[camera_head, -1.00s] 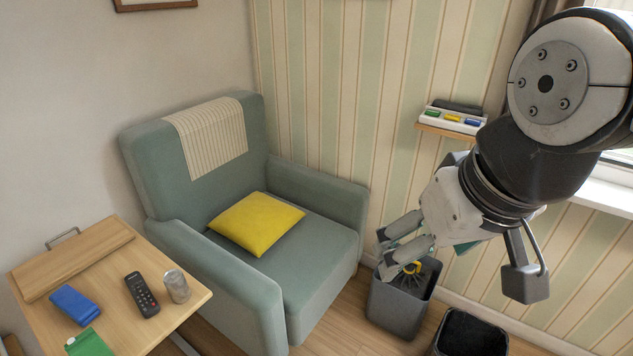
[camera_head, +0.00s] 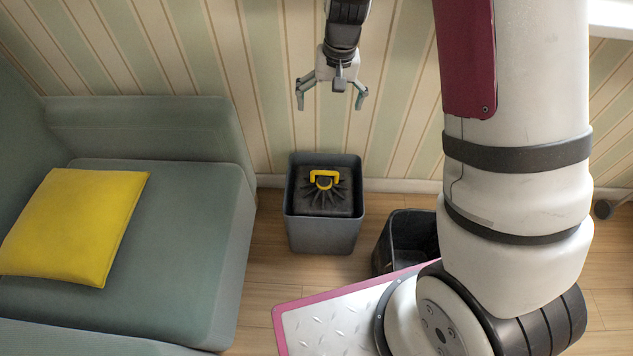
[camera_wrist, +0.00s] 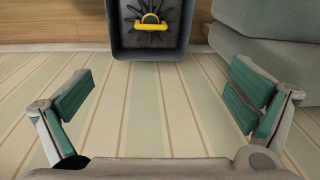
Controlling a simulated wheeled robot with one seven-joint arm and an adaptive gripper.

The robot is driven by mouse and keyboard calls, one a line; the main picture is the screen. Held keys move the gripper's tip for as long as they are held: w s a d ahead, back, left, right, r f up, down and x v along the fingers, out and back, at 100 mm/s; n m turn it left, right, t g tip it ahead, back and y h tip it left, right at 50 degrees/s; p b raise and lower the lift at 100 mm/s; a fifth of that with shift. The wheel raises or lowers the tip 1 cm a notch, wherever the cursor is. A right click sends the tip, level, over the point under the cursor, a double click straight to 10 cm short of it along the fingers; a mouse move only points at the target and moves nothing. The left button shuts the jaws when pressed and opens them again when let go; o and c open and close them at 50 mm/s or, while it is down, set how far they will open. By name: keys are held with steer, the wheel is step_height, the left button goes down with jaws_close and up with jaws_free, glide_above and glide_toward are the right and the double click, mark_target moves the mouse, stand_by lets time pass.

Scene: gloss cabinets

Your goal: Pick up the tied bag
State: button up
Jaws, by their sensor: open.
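The tied bag (camera_head: 325,193) is dark, with gathered folds and a yellow tie handle on top. It sits inside a grey square bin (camera_head: 324,234) on the floor against the striped wall. My gripper (camera_head: 331,104) is above the bin, apart from the bag, with its fingers spread wide and nothing between them. In the wrist view the bag (camera_wrist: 150,22) shows in the bin at the top middle, its yellow handle facing me. My gripper's green-padded fingers (camera_wrist: 163,105) stand open at left and right there. The bag's lower part is hidden by the bin walls.
A second dark bin (camera_head: 411,236) stands right of the first, partly hidden by my arm and base. A green armchair (camera_head: 190,215) with a yellow cushion (camera_head: 75,226) is on the left. The striped wall (camera_head: 225,85) is close behind the bin.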

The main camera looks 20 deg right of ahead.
steer(key=b, duration=0.4)
glide_toward(325, 173)
steer(key=shift+m+g+h, duration=0.3)
steer(key=shift+g+h, duration=0.1)
steer(key=shift+g, duration=0.1)
steer(key=f+b, duration=0.2)
steer(key=f, duration=0.1)
steer(key=w+f+b, duration=0.1)
steer(key=shift+f, duration=0.35)
steer(key=shift+w+a+f+b, duration=0.15)
steer(key=shift+f+b, duration=0.55)
steer(key=shift+f, duration=0.85)
steer(key=shift+w+a+f+b, duration=0.15)
steer(key=shift+f+b, duration=0.5)
steer(key=shift+f, duration=0.9)
steer(key=shift+s+r, duration=0.1)
steer(key=c, duration=2)
